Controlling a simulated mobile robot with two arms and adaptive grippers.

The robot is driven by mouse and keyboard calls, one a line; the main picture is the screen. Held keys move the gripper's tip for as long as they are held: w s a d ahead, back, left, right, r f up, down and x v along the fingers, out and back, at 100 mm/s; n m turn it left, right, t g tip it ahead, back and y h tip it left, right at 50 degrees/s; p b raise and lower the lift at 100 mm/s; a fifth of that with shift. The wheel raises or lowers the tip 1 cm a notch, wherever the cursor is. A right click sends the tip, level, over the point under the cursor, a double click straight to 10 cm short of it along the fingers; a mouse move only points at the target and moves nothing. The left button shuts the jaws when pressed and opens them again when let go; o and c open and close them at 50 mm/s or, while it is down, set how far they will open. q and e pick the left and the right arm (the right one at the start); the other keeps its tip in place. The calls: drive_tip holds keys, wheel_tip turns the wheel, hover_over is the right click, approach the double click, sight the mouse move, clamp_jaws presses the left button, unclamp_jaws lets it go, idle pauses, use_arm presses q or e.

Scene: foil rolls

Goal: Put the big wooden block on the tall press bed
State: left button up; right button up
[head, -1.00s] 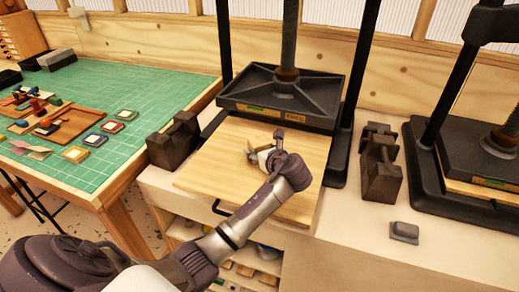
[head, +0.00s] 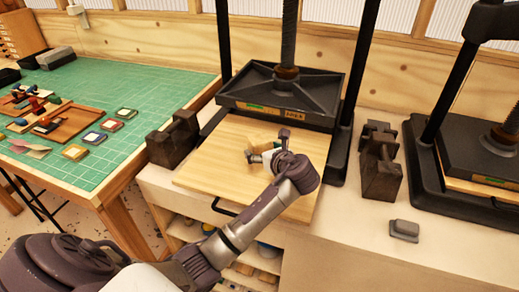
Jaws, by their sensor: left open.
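The tall press has a dark platen (head: 282,98) raised above its bed, which carries a wide pale wooden board (head: 215,168). A small pale wooden block (head: 252,157) shows at my left gripper, over the middle of the board. It looks to rest on the board, but the fingers partly hide it. My left gripper (head: 264,157) is open, low over the board, with its fingers close beside the block. I cannot tell if they touch it. My right gripper is out of view.
Dark handled weights stand left (head: 173,138) and right (head: 381,170) of the press. A small grey block (head: 404,230) lies on the counter. A second press (head: 480,150) is at right. A green mat (head: 140,85) with small pieces covers the left table.

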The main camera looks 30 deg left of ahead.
use_arm(q)
drive_tip(key=v, duration=0.9)
drive_tip(key=shift+d+b, duration=0.1)
drive_tip(key=shift+b, duration=0.2)
